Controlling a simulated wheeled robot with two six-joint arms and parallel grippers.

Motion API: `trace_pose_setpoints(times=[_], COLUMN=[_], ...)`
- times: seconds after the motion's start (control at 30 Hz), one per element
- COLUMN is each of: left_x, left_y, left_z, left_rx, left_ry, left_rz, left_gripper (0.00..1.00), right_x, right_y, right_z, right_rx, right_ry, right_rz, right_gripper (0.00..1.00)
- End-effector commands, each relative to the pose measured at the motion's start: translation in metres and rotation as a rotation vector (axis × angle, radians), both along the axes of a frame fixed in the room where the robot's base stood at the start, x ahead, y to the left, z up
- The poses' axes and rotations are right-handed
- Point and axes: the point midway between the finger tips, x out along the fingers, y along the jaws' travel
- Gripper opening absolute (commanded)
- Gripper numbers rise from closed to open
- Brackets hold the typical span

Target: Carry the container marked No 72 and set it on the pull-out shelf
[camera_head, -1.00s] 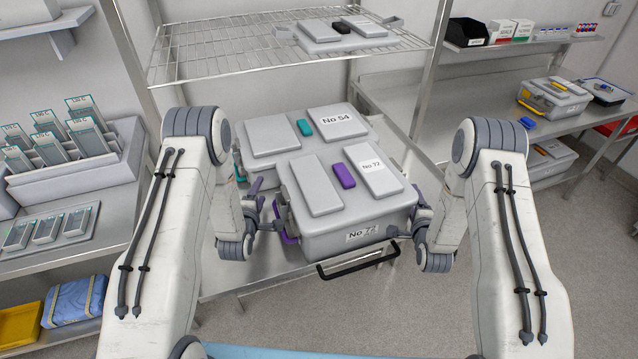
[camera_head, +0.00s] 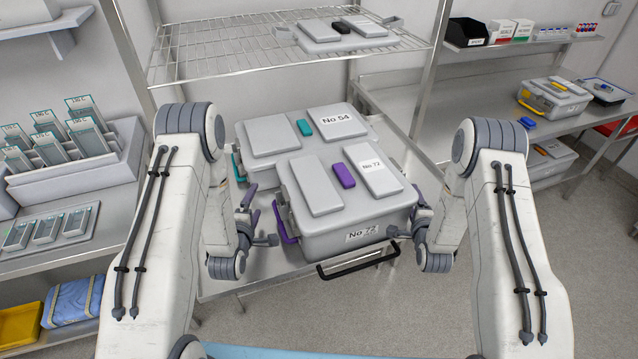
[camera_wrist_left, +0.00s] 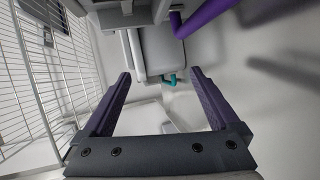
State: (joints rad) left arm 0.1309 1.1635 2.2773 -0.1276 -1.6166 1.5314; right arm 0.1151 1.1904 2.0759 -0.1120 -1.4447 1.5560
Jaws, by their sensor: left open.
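The grey container marked No 72 (camera_head: 335,235) stands on the pull-out shelf (camera_head: 240,272), which has a black handle (camera_head: 357,265) at its front. Its lid has a purple latch and two raised panels. My left gripper (camera_head: 262,215) is open beside the container's left end, apart from its purple side handle (camera_head: 286,220). In the left wrist view, the purple handle (camera_wrist_left: 205,14) lies beyond the open, empty fingers (camera_wrist_left: 160,98). My right gripper (camera_head: 410,217) is at the container's right end; its fingers are partly hidden, and I cannot tell whether it grips the handle there.
A container marked No 54 (camera_head: 300,128) with teal handles stands right behind No 72. A wire shelf (camera_head: 210,55) above holds another grey container (camera_head: 335,38). A rack of labelled slides (camera_head: 75,160) is at left. A steel bench (camera_head: 470,110) runs along the right.

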Motion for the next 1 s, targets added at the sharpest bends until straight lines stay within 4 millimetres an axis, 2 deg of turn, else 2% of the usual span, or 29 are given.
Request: trace_pose_setpoints(times=[0.1, 0.3, 0.43, 0.7, 0.77, 1.0], left_x=[-0.026, -0.054, -0.062, -0.063, -0.063, -0.063], left_y=[0.0, 0.0, 0.0, 0.0, 0.0, 0.0], left_z=[0.006, 0.014, 0.016, 0.017, 0.017, 0.017], left_rx=[-0.002, -0.001, -0.001, 0.0, 0.0, 0.0], left_ry=[0.004, 0.001, -0.001, -0.002, -0.002, -0.002], left_rz=[0.001, 0.001, 0.001, 0.0, 0.0, 0.0], left_gripper=[0.95, 0.95, 0.95, 0.95, 0.95, 0.95], right_x=[0.001, 0.001, 0.001, 0.001, 0.001, 0.001], right_y=[0.0, 0.0, 0.0, 0.0, 0.0, -0.001], right_z=[0.003, 0.003, 0.003, 0.003, 0.003, 0.003], right_rx=[0.0, 0.0, 0.0, 0.0, 0.0, 0.0], right_ry=[-0.008, -0.008, -0.008, -0.008, -0.008, -0.007], right_rz=[0.0, 0.0, 0.0, 0.0, 0.0, -0.001], right_gripper=[0.7, 0.7, 0.7, 0.7, 0.93, 0.95])
